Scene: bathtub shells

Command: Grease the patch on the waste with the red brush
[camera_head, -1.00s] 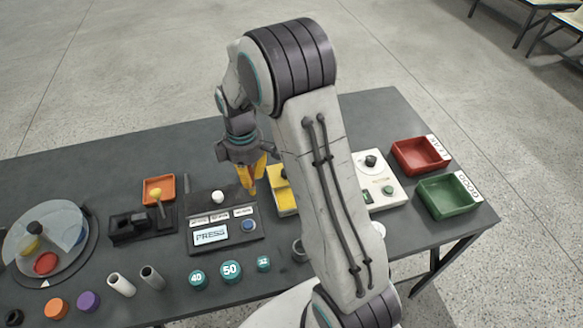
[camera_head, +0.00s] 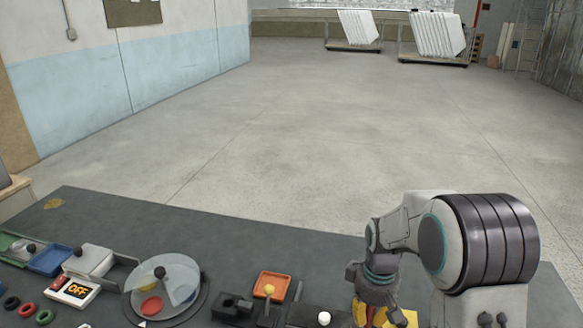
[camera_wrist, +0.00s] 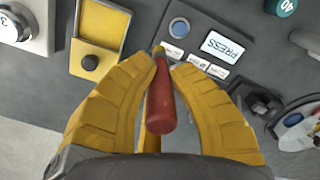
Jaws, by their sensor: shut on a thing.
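In the wrist view the red brush (camera_wrist: 160,105) lies between the yellow fingers of my gripper (camera_wrist: 163,62). The fingers are shut on it, with the red handle toward the camera and its far end by the press machine. My gripper shows only partly at the bottom of the head view (camera_head: 377,316), where the brush cannot be made out. I cannot tell which thing is the waste, and no patch is clearly visible.
The press machine (camera_wrist: 205,45) and a yellow tray (camera_wrist: 108,25) with a dark knob are close to the fingertips. In the head view a glass-covered turntable (camera_head: 190,308), an orange tray (camera_head: 285,281) and a blue tray (camera_head: 47,262) stand leftward.

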